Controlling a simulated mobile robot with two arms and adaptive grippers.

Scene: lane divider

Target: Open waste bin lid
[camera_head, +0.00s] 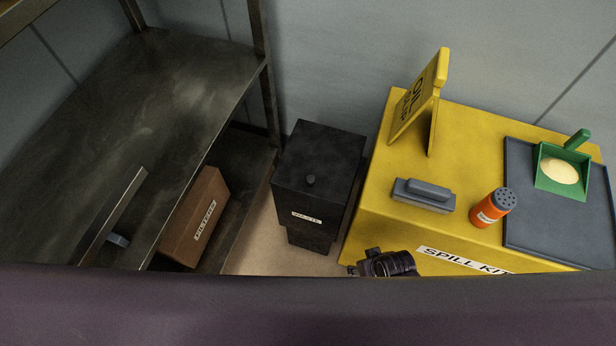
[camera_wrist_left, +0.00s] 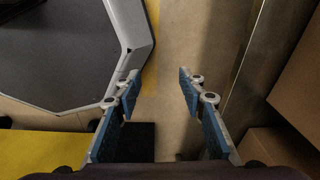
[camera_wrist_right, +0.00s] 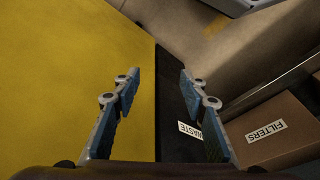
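The black waste bin (camera_head: 318,160) stands on the floor between the steel shelf and the yellow cabinet. Its flat lid is shut, with a small round knob (camera_head: 310,180) near the front and a white label below. In the right wrist view the bin (camera_wrist_right: 172,105) shows behind and between the fingers, its WASTE label partly covered by one finger. My right gripper (camera_wrist_right: 158,85) is open and empty, facing the bin and the yellow cabinet side. My left gripper (camera_wrist_left: 159,82) is open and empty above the floor. Neither gripper's fingers can be made out clearly in the head view.
The yellow spill kit cabinet (camera_head: 385,205) stands right of the bin, carrying a sign (camera_head: 420,100), brush (camera_head: 424,194), orange shaker (camera_head: 492,207) and tray (camera_head: 530,225). The steel shelf (camera_head: 120,110) is on the left, with a FILTERS box (camera_head: 195,215) low down.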

